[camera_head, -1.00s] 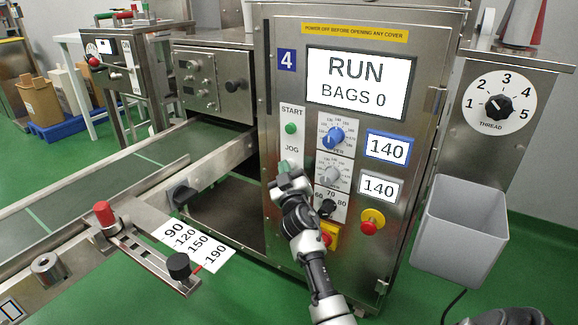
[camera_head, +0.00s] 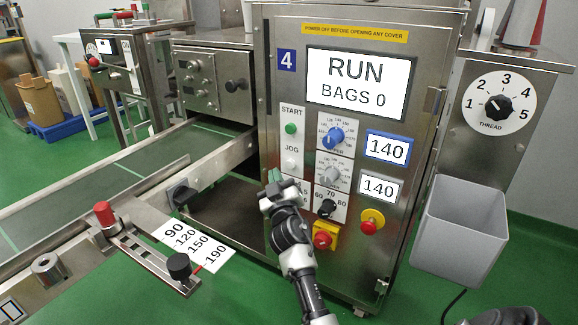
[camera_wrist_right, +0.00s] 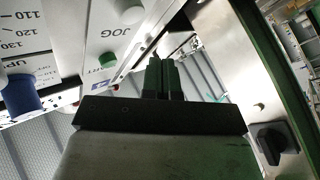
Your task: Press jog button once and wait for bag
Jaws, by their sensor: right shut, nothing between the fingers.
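The white jog button (camera_head: 291,163) is on the front panel of the steel machine, under the JOG label and below the green start button (camera_head: 291,128). In the right wrist view the jog button (camera_wrist_right: 130,11) shows at the top, near the green start button (camera_wrist_right: 107,60). My right gripper (camera_head: 274,177) is shut and empty, below and left of the jog button and apart from it. Its green fingertips (camera_wrist_right: 162,75) are together in the wrist view. The display (camera_head: 359,82) reads RUN, BAGS 0. No bag is visible. My left gripper is not in view.
Dials (camera_head: 332,137) and a red stop button on a yellow box (camera_head: 325,237) are right of the gripper. Another red knob (camera_head: 372,222) is farther right. The green conveyor (camera_head: 90,190) runs at left. A grey bin (camera_head: 460,235) hangs at right.

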